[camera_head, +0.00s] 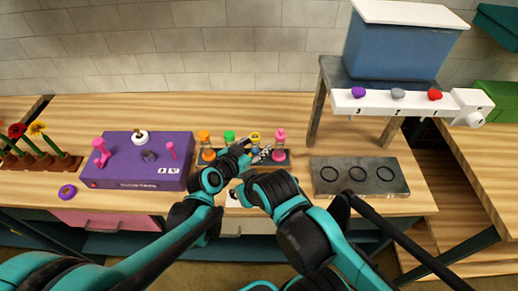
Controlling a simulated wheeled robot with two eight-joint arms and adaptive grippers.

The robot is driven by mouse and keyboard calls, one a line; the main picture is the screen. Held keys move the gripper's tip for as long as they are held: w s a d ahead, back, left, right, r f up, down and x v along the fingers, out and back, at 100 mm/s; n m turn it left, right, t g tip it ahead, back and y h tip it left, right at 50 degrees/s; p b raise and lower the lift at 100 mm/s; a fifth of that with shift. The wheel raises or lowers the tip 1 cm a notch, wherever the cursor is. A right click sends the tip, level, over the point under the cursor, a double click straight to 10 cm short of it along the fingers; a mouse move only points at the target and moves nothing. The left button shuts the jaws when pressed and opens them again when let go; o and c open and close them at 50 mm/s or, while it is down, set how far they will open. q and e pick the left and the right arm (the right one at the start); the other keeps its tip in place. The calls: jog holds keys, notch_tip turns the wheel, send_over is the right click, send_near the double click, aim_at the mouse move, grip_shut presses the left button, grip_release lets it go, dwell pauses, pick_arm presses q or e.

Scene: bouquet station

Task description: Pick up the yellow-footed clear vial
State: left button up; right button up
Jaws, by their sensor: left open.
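The yellow one (255,136) is third from the left, between a green one (229,136) and a pink one (279,137). I take it for the yellow-footed vial; its clear part is too small to make out. My left gripper (262,155) is open right in front of it and hides its lower part; I cannot tell whether they touch. My right arm's wrist (268,188) is just in front, and its fingers cannot be made out.
An orange piece (205,137) stands at the rack's left end. A purple box (135,163) with pink pegs is to the left, with a purple ring (67,192) before it. A grey plate (360,177) with dark rings and a shelf with a blue bin (395,55) are to the right.

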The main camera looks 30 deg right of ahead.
pick_arm(q)
jog(key=shift+s+a+r, duration=0.15)
jog(key=shift+a+r, duration=0.05)
jog(key=shift+a, duration=0.2)
jog(key=shift+c, duration=0.9)
jog(key=c, duration=0.5)
jog(key=shift+d, duration=0.1)
grip_shut()
